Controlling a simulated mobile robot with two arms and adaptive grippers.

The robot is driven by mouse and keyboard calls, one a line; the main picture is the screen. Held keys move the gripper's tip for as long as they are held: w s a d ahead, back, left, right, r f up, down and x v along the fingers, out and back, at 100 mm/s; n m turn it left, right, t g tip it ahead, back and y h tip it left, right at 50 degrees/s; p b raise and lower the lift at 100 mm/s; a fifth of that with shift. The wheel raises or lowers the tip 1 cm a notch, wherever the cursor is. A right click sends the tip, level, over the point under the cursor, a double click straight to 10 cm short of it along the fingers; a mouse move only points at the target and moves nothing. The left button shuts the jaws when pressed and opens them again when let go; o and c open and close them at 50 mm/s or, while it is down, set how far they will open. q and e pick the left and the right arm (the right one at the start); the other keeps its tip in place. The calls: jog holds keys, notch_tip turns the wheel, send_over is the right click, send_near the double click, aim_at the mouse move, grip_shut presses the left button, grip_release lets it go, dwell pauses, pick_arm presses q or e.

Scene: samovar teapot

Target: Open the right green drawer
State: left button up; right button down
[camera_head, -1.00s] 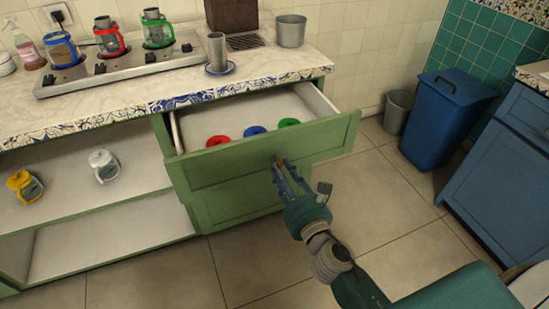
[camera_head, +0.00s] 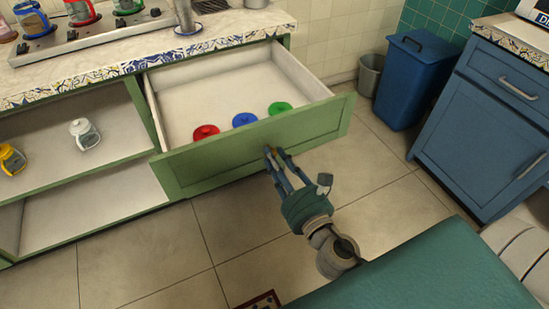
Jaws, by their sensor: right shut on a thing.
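The right green drawer (camera_head: 215,163) is pulled well out from under the counter. A red lid (camera_head: 206,132), a blue lid (camera_head: 244,119) and a green lid (camera_head: 280,108) lie inside it, near its front panel. My right gripper (camera_head: 270,153) is at the middle of the drawer's front, its fingers shut on the handle. The handle itself is mostly hidden by the fingers. My left gripper is not in view.
Open shelves to the left hold a yellow teapot (camera_head: 11,159) and a white teapot (camera_head: 84,133). The stove (camera_head: 95,38) is on the patterned counter (camera_head: 215,35). A blue bin (camera_head: 418,80), a grey bin (camera_head: 371,74) and a blue cabinet (camera_head: 480,115) stand right. Floor shows before the drawer.

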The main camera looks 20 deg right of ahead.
jog(key=c, duration=1.4)
grip_release()
notch_tip(320, 180, up, 10)
